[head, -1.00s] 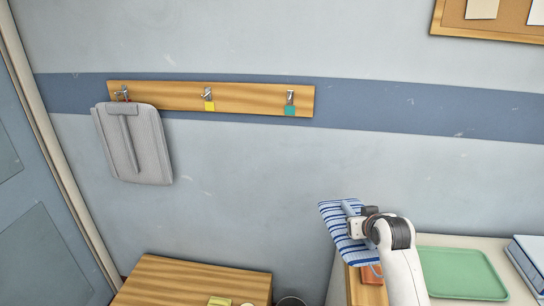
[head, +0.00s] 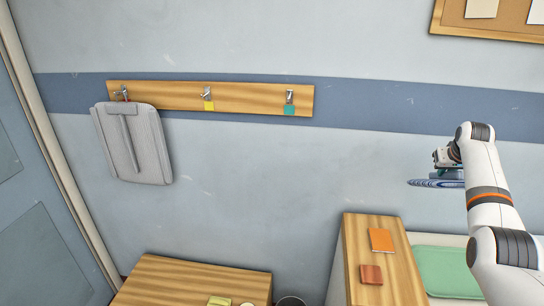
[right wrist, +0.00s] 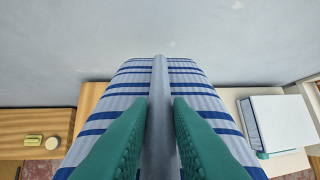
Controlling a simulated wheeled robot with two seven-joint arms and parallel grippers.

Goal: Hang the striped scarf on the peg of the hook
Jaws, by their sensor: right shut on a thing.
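The blue-and-white striped scarf (head: 428,183) is in the air at the right, in front of the wall, seen nearly edge-on. My right gripper (head: 449,169) is shut on it. In the right wrist view the green fingers of my right gripper (right wrist: 160,112) pinch a grey raised strip along the middle of the scarf (right wrist: 122,92). A wooden rail on the wall bears three metal hooks: a left hook (head: 121,93), a middle hook (head: 206,92) with a yellow tag and a right hook (head: 290,95) with a teal tag. The middle and right hooks are bare. My left gripper is not in view.
A grey bag (head: 133,145) hangs at the left hook. Below are a wooden table (head: 190,280), a wooden surface (head: 362,245) with orange items, and a green tray (head: 440,265). The wall between scarf and hooks is clear.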

